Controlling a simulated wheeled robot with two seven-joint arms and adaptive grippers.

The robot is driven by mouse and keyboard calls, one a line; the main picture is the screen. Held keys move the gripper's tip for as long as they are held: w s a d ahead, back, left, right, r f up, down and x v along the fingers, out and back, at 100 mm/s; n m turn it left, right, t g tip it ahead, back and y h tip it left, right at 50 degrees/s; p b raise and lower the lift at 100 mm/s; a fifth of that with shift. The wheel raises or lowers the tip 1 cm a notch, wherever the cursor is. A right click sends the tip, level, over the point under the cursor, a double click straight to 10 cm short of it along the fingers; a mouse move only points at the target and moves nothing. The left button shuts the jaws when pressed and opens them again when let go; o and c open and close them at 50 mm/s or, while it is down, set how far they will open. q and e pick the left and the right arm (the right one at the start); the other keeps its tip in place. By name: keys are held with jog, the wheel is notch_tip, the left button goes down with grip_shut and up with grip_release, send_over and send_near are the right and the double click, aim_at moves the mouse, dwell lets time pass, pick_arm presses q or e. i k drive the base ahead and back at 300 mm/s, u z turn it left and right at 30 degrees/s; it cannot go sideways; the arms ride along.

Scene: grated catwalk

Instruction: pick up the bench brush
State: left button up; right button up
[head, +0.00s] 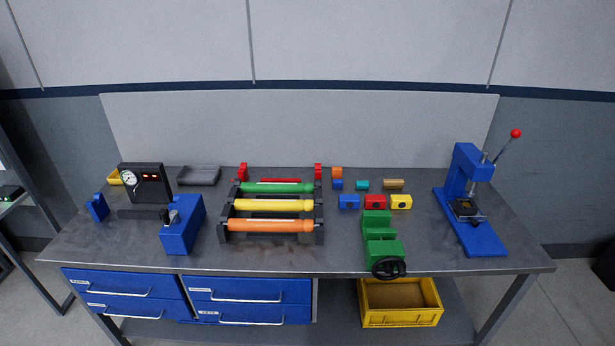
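I cannot clearly make out a bench brush on the grey workbench (345,258). A small tan piece (393,184) lies near the back of the bench, right of the middle; it is too small to tell whether it is the brush. A dark bar (142,214) lies at the left, its right end by a blue block (183,228); I cannot tell what it is. Neither of my grippers is in the head view.
A black rack (222,232) holds green, yellow and orange rollers. A green vise (383,250) stands at the front, a blue press (473,165) at the right, and a black gauge box (145,184) at the left. Small coloured blocks lie right of the rack. A yellow crate (400,319) sits below.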

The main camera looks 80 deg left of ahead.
aim_at(388, 183)
jog(key=u, duration=2)
